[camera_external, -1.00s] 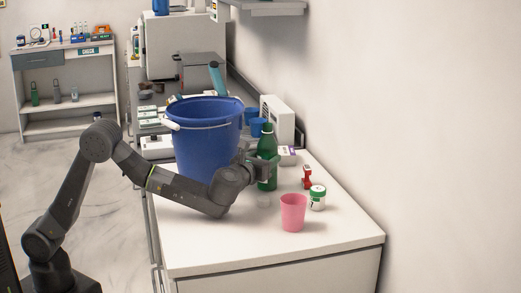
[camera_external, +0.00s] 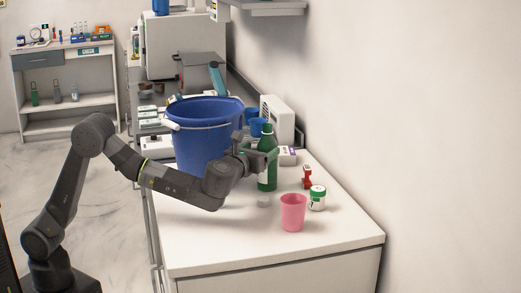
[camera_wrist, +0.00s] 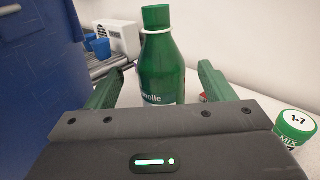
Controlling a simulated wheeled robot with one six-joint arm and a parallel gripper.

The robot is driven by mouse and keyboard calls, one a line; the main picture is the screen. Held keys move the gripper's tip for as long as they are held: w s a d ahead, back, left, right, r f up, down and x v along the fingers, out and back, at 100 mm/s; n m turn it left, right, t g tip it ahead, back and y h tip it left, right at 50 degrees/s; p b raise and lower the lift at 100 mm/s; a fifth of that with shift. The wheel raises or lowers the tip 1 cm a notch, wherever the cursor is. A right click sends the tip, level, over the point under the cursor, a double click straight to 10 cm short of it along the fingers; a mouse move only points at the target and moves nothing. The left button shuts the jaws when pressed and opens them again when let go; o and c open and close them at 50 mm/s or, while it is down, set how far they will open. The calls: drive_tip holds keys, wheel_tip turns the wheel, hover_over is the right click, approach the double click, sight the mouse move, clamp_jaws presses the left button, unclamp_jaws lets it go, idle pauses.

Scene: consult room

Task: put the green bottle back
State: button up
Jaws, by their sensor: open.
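The green bottle (camera_external: 268,172) stands upright on the white counter, to the right of the large blue bucket. In the wrist view the bottle (camera_wrist: 163,70) has a green cap and a pale label, and stands ahead of my gripper, centred between the fingers. My gripper (camera_external: 258,152) is open, at the bottle's left side in the external view. In the wrist view the two green-looking fingers (camera_wrist: 158,85) are spread with gaps on both sides of the bottle. The bottle's base is hidden behind my gripper body there.
The blue bucket (camera_external: 205,140) stands close on the left. A pink cup (camera_external: 293,213), a white jar with green lid (camera_external: 317,199) and a red item (camera_external: 307,178) are near the bottle. The counter front (camera_external: 230,240) is clear. A shelf unit (camera_external: 75,105) at far left holds several bottles.

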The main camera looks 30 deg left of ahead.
sight(265, 135)
drive_tip(key=shift+r, duration=1.75)
drive_tip(key=shift+o, duration=0.4)
